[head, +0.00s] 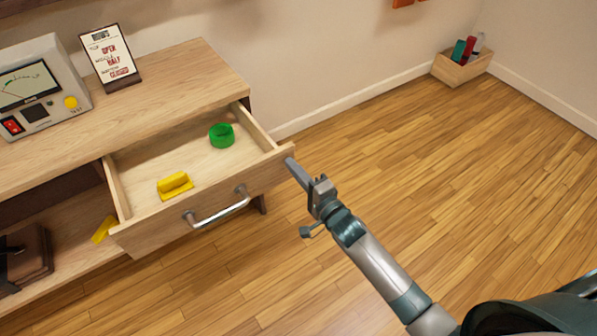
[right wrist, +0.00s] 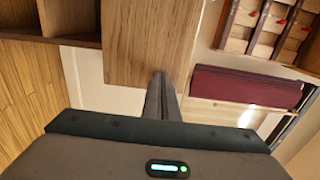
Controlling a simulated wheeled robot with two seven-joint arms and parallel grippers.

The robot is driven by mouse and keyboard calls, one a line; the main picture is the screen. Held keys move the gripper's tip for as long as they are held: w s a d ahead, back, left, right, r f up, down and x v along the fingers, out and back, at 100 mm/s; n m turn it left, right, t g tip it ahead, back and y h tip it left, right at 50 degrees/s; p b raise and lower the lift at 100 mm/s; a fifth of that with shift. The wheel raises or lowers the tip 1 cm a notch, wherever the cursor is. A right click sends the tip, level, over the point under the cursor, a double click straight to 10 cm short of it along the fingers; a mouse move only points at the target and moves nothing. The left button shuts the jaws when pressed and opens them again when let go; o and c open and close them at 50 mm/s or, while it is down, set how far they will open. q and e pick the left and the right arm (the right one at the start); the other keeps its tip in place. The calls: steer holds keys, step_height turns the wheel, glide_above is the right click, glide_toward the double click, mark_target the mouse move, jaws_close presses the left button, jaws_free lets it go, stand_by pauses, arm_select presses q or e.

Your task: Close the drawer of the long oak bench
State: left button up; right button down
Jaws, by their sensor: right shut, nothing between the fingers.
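The long oak bench (head: 170,90) stands at the left in the head view. Its drawer (head: 145,238) is pulled well out, with a metal bar handle (head: 218,211) on its front. A green ring-shaped roll (head: 222,136) and a yellow object (head: 175,185) lie inside it. My right gripper (head: 290,163) is shut and empty, its fingertips at the right end of the drawer front. I cannot tell whether they touch it. In the right wrist view the shut fingers (right wrist: 160,88) point at a wooden surface (right wrist: 150,45). My left gripper is not in view.
A meter box (head: 35,85) and a sign (head: 108,55) stand on the bench top. A yellow piece (head: 103,229) shows by the drawer's left side, and a brown bag (head: 25,255) sits on the lower shelf. A wooden box (head: 462,68) stands in the far corner.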

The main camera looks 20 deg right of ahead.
steer(key=shift+w, duration=0.1)
stand_by(0.3)
steer(key=b, duration=0.3)
glide_toward(249, 114)
arm_select(q)
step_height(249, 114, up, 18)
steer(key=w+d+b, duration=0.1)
steer(key=b, duration=0.3)
arm_select(e)
steer(key=w, duration=0.1)
steer(key=w+f, duration=0.1)
steer(key=w, duration=0.1)
steer(key=w+a, duration=0.1)
steer(key=shift+w+a+f, duration=0.1)
steer(key=shift+w+f, duration=0.15)
steer(key=shift+w, duration=0.1)
steer(key=shift+w+a, duration=0.1)
steer(key=shift+w, duration=0.3)
steer(key=b+x, duration=0.3)
steer(key=x, duration=0.1)
steer(key=shift+w+a+b, duration=0.15)
steer(key=shift+w+b, duration=0.2)
steer(key=shift+w, duration=0.2)
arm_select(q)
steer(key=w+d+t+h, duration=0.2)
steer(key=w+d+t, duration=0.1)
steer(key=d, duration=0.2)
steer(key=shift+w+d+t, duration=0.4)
arm_select(e)
steer(key=shift+r, duration=0.4)
